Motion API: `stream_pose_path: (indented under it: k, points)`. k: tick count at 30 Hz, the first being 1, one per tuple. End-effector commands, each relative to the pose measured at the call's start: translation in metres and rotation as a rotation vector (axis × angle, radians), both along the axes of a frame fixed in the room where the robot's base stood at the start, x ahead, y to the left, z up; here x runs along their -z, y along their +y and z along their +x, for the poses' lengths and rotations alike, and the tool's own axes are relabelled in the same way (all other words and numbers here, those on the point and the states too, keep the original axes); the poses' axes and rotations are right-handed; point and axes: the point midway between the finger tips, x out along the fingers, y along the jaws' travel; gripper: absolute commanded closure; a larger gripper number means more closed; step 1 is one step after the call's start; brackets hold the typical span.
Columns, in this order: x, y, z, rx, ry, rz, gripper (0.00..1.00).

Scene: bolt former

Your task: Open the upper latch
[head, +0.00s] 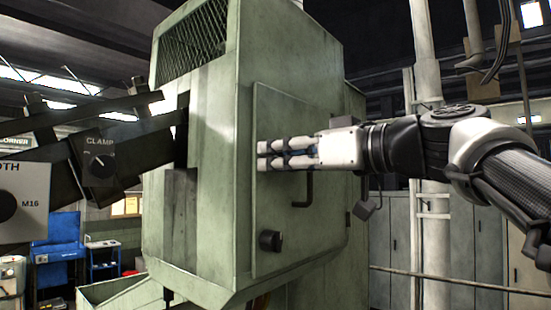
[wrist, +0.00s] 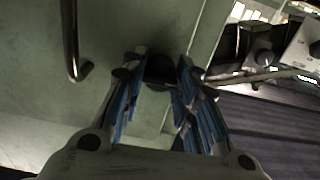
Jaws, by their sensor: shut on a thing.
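The pale green machine door (head: 290,215) is flush in the cabinet face. The upper latch is a dark round knob (wrist: 160,70) at the door's edge; in the wrist view it sits between my fingertips. In the head view my fingers hide it. My gripper (head: 262,155) reaches in from the right across the door and is shut on the upper latch; it also shows in the wrist view (wrist: 158,92). The latch's exact turn is hard to tell. A similar dark lower latch (head: 270,241) sits lower on the same door edge.
A dark bent door handle (head: 308,188) hangs just below my gripper; it also shows in the wrist view (wrist: 72,45). A control box with a CLAMP knob (head: 99,160) and dark bars stand at the left. A pale pole (head: 424,60) stands behind my arm.

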Motion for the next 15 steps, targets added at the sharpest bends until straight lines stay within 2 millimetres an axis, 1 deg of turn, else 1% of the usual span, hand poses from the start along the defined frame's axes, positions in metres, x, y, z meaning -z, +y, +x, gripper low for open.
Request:
stream_pose_path:
  k: [1, 3, 10, 13, 15]
  points:
    - [0.0, -0.0001, 0.0001, 0.0, 0.0, 0.0, 0.96]
    - [0.0, -0.0001, 0.0001, 0.0, 0.0, 0.0, 1.0]
    - [-0.0003, -0.0001, 0.0001, 0.0, 0.013, 0.01, 1.0]
    - [-0.0016, -0.0001, 0.0001, 0.0, 0.102, 0.078, 1.0]
    - [-0.0025, -0.0001, -0.0001, 0.0, 0.195, 0.151, 1.0]
